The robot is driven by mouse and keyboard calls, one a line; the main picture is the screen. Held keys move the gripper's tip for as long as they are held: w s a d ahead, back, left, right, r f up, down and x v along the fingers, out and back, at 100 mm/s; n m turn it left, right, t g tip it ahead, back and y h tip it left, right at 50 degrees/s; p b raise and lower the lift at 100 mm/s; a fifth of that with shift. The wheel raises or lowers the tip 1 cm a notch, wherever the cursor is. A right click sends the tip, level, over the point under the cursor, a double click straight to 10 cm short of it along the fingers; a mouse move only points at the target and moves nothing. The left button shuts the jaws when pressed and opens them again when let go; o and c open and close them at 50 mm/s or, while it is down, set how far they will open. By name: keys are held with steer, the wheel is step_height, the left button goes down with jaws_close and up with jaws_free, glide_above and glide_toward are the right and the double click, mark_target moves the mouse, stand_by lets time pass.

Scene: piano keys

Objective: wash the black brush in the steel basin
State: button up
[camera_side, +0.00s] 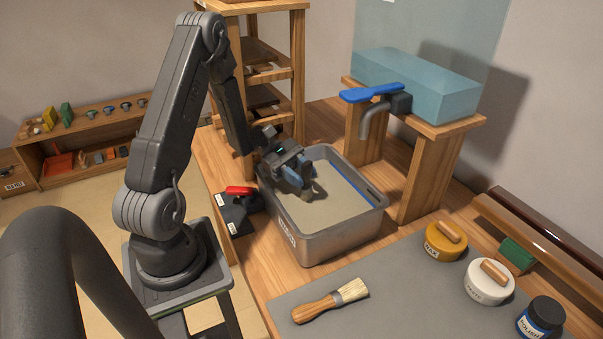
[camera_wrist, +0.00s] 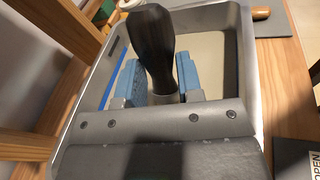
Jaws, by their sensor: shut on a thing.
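The steel basin (camera_side: 338,243) stands on the wooden bench, with pale, murky-looking contents and a blue line along its inner wall. My gripper (camera_side: 300,180) reaches down into the basin near its left side, its blue fingers closed. In the wrist view, the black brush (camera_wrist: 155,45) shows as a dark handle held between the blue fingers of my gripper (camera_wrist: 163,85), with the basin rim (camera_wrist: 247,70) around it. The brush's bristle end is hidden in the wrist view and cannot be made out clearly in the side view.
A tap (camera_side: 370,122) with a blue lever (camera_side: 372,93) stands behind the basin. A black device with a red lever (camera_side: 240,190) sits at its left. A wooden-handled brush (camera_side: 318,307), a yellow tin (camera_side: 437,246), a white tin (camera_side: 489,290) and a dark jar (camera_side: 541,318) are in front.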

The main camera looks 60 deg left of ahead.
mark_target(307, 160)
steer(key=shift+a, duration=0.5)
stand_by(0.7)
steer(key=shift+r, duration=0.1)
step_height(307, 160, up, 7)
steer(key=shift+r, duration=0.2)
stand_by(0.8)
steer(key=shift+r, duration=0.1)
stand_by(0.9)
steer(key=shift+r, duration=2.9)
steer(key=shift+f, duration=4.3)
